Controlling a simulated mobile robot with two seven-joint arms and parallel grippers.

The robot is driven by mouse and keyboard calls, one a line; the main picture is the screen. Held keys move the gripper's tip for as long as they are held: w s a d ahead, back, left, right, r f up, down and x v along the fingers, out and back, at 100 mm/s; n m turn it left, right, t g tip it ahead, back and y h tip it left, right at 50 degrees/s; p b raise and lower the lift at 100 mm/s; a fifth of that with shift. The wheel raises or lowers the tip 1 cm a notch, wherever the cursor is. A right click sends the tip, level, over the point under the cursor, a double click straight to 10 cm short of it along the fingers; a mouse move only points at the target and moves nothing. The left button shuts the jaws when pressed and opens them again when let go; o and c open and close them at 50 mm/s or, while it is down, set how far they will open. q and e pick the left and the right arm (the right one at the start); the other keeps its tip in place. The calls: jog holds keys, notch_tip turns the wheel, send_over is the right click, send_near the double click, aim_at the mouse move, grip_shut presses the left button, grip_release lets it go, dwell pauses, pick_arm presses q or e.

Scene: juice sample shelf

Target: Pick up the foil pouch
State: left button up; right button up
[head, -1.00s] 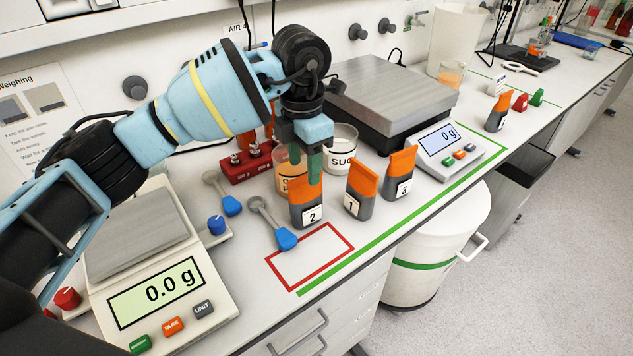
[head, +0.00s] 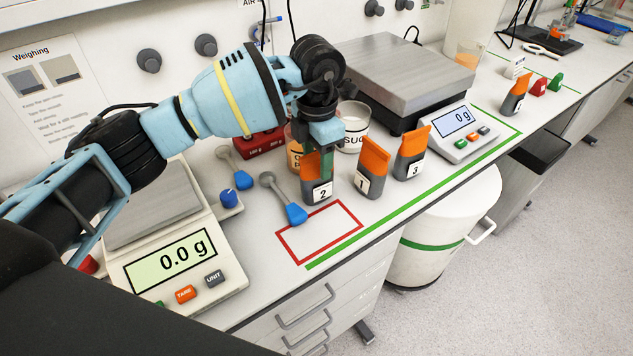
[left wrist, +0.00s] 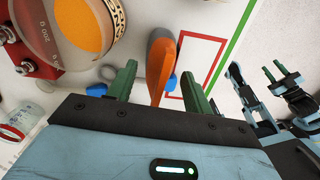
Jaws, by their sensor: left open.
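In the left wrist view, the pouch (left wrist: 161,68) lies between the two separated fingers of the left gripper (left wrist: 156,84), with gaps on both sides. My right gripper (left wrist: 274,71) shows at the right of the left wrist view, its green fingertips apart and empty.
A red outlined rectangle (head: 284,246) on the bench is empty. Blue-handled scoops (head: 294,212) lie left of pouch 2. A SUGAR jar (head: 353,132) and an orange-filled jar (head: 294,158) stand close behind. Balances stand left (head: 180,270) and right (head: 455,135).

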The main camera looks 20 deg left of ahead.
pick_arm(q)
jog(key=shift+f, duration=1.05)
grip_shut()
